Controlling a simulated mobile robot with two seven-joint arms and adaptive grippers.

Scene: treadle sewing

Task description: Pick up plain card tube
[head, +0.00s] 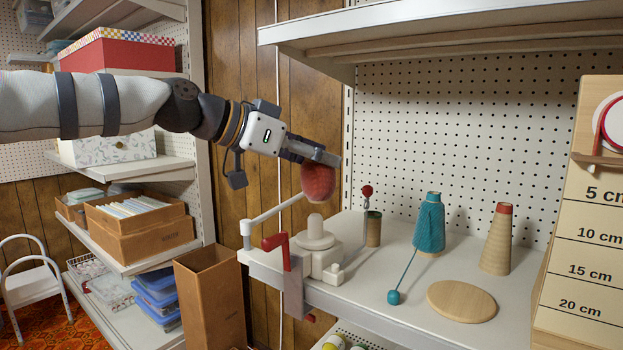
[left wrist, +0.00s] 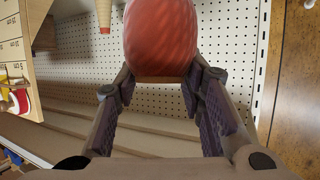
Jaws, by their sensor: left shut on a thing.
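My left gripper (head: 322,160) is shut on a red wound yarn ball (head: 318,182), held above the white winder. In the left wrist view the yarn ball (left wrist: 160,38) sits between the fingertips, with a narrow brown rim (left wrist: 160,78) at its near end. A small brown tube (head: 373,229) stands upright on the shelf, apart from the gripper, below and to its right. I cannot tell whether this is the plain card tube. My right gripper is not in view.
The white winder (head: 316,244), with a red handle (head: 275,242), is at the shelf's front left. An upper shelf (head: 420,30) overhangs.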

